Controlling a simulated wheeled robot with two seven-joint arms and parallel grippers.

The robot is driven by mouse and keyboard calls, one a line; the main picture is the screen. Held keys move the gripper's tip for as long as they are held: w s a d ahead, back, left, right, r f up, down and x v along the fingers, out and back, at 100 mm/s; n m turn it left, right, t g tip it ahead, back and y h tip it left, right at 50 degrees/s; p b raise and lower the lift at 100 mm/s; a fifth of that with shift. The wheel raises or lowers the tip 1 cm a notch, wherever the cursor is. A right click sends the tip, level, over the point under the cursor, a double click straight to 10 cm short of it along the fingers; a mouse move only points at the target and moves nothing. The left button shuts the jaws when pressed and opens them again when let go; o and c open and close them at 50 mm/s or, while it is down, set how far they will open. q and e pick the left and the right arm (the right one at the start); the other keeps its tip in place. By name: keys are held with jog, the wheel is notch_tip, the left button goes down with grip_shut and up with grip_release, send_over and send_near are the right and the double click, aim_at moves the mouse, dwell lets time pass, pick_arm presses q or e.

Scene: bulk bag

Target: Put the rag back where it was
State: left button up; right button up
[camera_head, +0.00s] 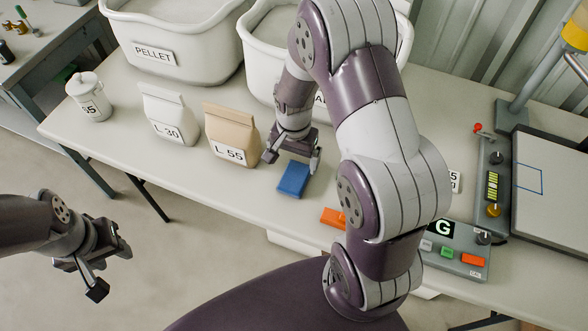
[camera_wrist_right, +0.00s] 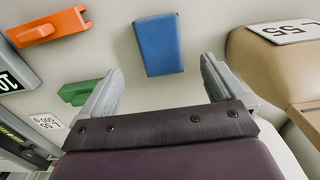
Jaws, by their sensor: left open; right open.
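My right gripper (camera_head: 292,160) is open and empty, just behind and above the blue piece. In the right wrist view the blue piece (camera_wrist_right: 158,45) shows beyond and between the two spread fingers (camera_wrist_right: 161,66), apart from them. My left gripper (camera_head: 111,271) is open and empty, off the table's front edge at the left.
A tan bag marked L 55 (camera_head: 231,135) stands close left of my right gripper. A white bag (camera_head: 169,117), a lidded jar (camera_head: 89,97) and white tubs (camera_head: 180,45) stand further left and back. An orange piece (camera_head: 333,218) and a control box (camera_head: 455,250) are to the right.

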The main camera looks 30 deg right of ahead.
jog(key=s+a+r+n+t, duration=0.1)
jog(key=s+a+r+n, duration=0.4)
jog(key=s+r+n, duration=0.3)
jog(key=shift+s+r+n, duration=0.3)
jog(key=shift+r+n, duration=0.3)
jog(key=shift+n, duration=0.5)
